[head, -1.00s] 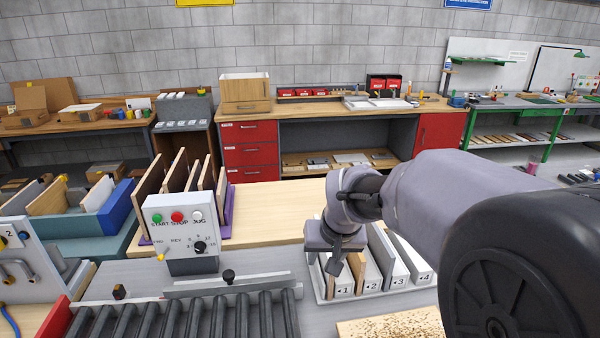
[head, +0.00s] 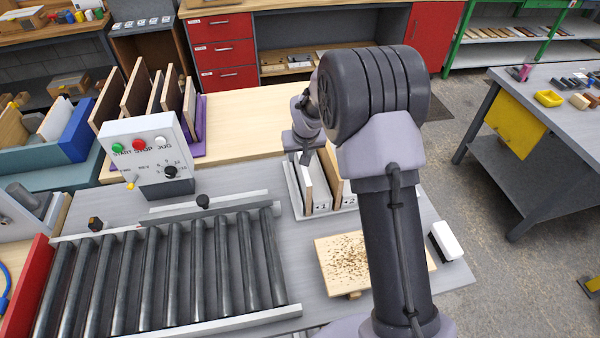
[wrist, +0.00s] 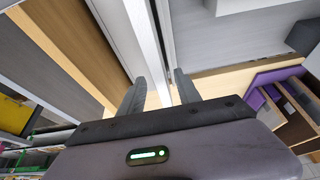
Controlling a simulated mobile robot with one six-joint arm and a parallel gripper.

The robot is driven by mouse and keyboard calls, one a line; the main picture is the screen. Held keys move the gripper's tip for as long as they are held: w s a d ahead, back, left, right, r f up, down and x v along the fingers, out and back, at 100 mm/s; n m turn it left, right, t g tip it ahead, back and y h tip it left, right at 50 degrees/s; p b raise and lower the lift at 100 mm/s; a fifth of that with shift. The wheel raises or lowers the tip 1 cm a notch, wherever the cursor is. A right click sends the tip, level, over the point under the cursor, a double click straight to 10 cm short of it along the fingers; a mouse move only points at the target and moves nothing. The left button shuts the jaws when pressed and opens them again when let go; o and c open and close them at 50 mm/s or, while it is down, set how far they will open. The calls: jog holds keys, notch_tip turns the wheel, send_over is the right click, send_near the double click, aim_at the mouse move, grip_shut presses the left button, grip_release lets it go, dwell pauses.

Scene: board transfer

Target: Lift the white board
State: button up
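The white board (head: 319,186) stands upright in a light slotted rack (head: 290,190) in the head view, left of my upright arm. In the wrist view its pale long edge (wrist: 150,45) runs between my two fingers. My gripper (head: 306,155) points down over the rack's left end; its tips are hard to make out there. In the wrist view my gripper (wrist: 160,80) has its fingers apart, one on each side of the pale edge, with small gaps showing. A wood board (head: 335,170) stands to its right. My arm hides the right part of the rack.
A roller conveyor (head: 170,275) lies at the front left, with a control box (head: 146,150) behind it. A speckled board (head: 340,255) lies on the bench in front of the rack. A purple rack of boards (head: 199,140) stands at the back left.

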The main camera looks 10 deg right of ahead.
jog(key=x, duration=0.4)
jog(key=shift+s+a+f+b, duration=0.1)
jog(key=shift+s+f+b, duration=0.1)
jog(key=shift+b, duration=0.1)
jog(key=shift+s+r, duration=0.1)
jog(key=shift+r, duration=0.1)
jog(key=shift+c, duration=1.1)
grip_shut()
